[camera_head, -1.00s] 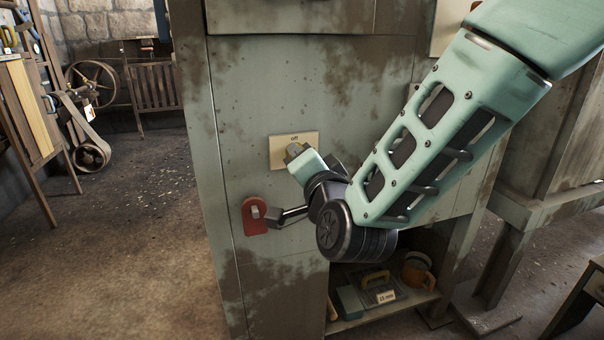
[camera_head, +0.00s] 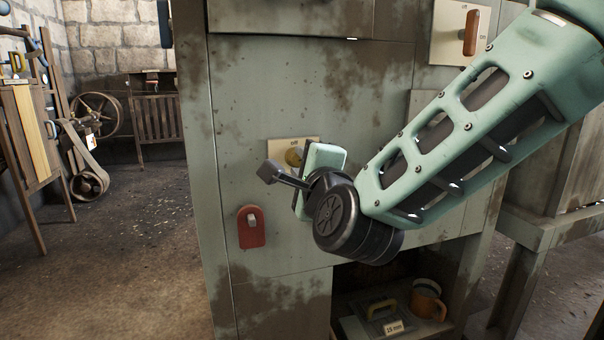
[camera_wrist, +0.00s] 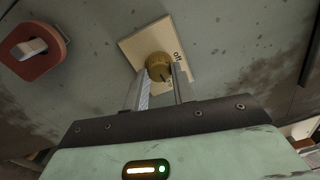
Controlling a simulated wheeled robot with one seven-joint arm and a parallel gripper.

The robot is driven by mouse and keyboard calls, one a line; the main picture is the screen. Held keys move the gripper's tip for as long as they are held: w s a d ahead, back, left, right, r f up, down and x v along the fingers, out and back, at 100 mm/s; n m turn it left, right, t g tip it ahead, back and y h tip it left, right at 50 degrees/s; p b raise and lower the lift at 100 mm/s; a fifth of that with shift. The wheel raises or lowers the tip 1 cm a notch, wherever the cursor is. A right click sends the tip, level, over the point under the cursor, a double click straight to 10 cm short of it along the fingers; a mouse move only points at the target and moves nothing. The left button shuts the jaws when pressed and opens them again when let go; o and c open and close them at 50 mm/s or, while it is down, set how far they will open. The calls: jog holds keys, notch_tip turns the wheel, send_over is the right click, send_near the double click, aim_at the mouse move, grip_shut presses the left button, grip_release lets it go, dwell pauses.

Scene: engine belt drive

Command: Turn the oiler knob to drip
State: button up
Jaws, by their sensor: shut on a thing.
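The oiler knob (camera_wrist: 158,66) is a round brass knob on a cream plate (camera_wrist: 136,48) fixed to the green cabinet front. The plate reads "off" in the wrist view. In the head view the brass knob (camera_head: 294,157) shows beside my gripper, under the plate's upper edge (camera_head: 291,142). My gripper (camera_wrist: 160,76) is shut on the knob, with one finger on each side of it. The fingertips are partly hidden in the head view. The lower part of the plate is covered by my gripper there.
A red plate with a grey toggle (camera_head: 251,226) sits on the cabinet to the lower left. Another plate with an orange-brown handle (camera_head: 471,33) is at the upper right. A lower shelf holds an orange mug (camera_head: 425,300) and a block labelled 15 mm (camera_head: 380,318). Floor at left is open.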

jog(key=shift+m, duration=0.4)
jog(key=o, duration=1)
jog(key=b+v, duration=0.4)
jog(key=v, duration=1.3)
jog(key=shift+s+d+f, duration=0.1)
jog(key=shift+s, duration=0.1)
